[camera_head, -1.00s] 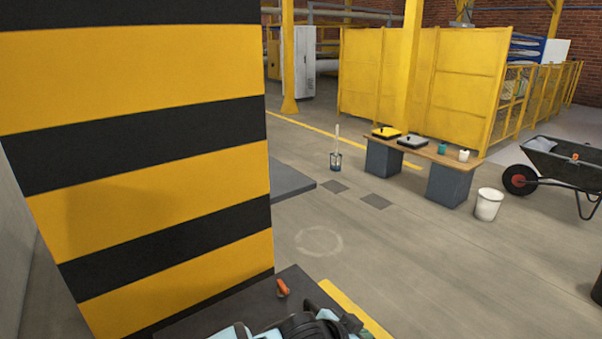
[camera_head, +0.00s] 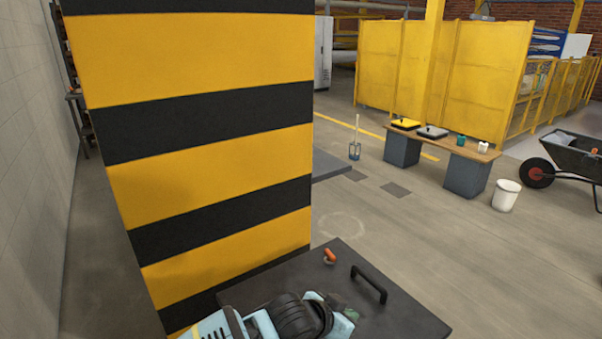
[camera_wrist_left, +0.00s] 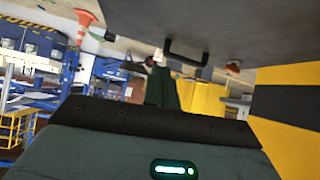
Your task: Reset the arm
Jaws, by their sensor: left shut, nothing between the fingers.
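My left arm (camera_head: 292,318) lies low in the head view, in front of the striped pillar. My left gripper (camera_head: 352,314) is at its right end, small and dark, over the dark panel (camera_head: 405,322). In the left wrist view the gripper (camera_wrist_left: 162,78) shows as a narrow dark green shape with its fingers together and nothing held. A black handle (camera_head: 369,284) stands on the panel just beyond the gripper, apart from it in the head view. My right gripper is not in view.
A yellow-and-black striped pillar (camera_head: 210,130) fills the left middle. A small orange piece (camera_head: 330,256) sits on the panel. Farther right are a low bench (camera_head: 450,146), a white bucket (camera_head: 506,196) and a wheelbarrow (camera_head: 570,158). Open floor (camera_head: 450,235) lies between.

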